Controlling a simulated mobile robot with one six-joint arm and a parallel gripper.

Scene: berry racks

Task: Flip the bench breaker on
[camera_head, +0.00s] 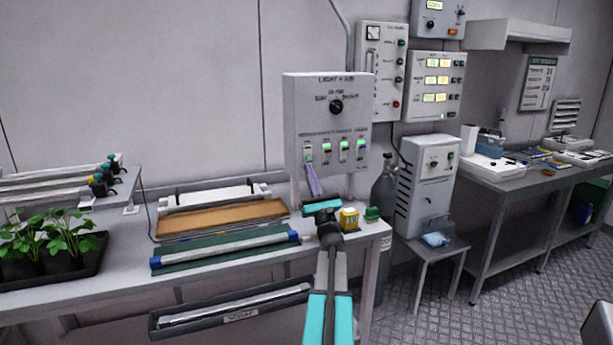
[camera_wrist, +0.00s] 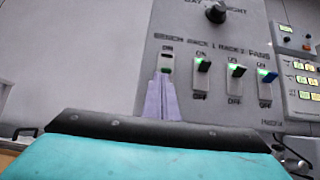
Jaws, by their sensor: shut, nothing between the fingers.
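The grey breaker panel (camera_head: 325,105) is on the wall above the bench's right end, with a row of switches below a round knob. The bench breaker (camera_head: 308,150) is the leftmost switch; it also shows in the wrist view (camera_wrist: 167,62). Its upper slot looks pale, with a dim green patch rather than the bright green of its neighbours. My gripper (camera_head: 310,168) is shut and empty, its purple fingers pointing up at the panel. In the wrist view the fingertips (camera_wrist: 163,77) overlap the lower part of the bench breaker and hide its OFF end. I cannot tell whether they touch it.
Open wall lies left of the panel.

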